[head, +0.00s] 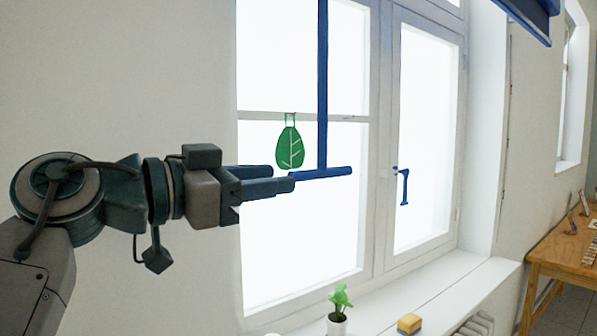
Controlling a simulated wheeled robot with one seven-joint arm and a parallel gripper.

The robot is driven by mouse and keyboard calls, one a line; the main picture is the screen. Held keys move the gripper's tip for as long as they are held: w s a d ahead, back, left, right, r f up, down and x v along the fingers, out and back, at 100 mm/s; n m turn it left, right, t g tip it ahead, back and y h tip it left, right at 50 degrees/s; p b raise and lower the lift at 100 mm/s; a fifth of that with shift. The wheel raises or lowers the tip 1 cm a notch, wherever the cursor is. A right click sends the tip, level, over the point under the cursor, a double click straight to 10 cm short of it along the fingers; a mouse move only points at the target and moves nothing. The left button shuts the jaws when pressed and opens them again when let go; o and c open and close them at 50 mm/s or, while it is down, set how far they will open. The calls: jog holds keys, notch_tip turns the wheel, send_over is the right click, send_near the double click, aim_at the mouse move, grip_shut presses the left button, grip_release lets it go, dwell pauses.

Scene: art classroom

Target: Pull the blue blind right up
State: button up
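A blue pull rod (322,85) hangs straight down in front of the window from above the head view. A short blue crossbar (325,173) forms its lower end. My gripper (283,180) reaches in from the left, level with the crossbar, its fingertips at the crossbar's left end. The fingers overlap that end in the picture, so I cannot tell whether they touch or hold it. A dark blue piece (522,12), which looks like part of a blind, shows at the top right, cut off by the frame edge.
A green leaf ornament (290,149) hangs just above my fingertips. A blue window handle (404,186) is on the right pane. A wooden table (565,251) stands at right.

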aim_at(298, 174)
jog(key=x, duration=0.5)
jog(key=shift+w+d+p, duration=0.15)
jog(key=shift+d+p, duration=0.05)
jog(key=shift+p, duration=0.1)
jog(key=shift+r, duration=0.1)
grip_shut()
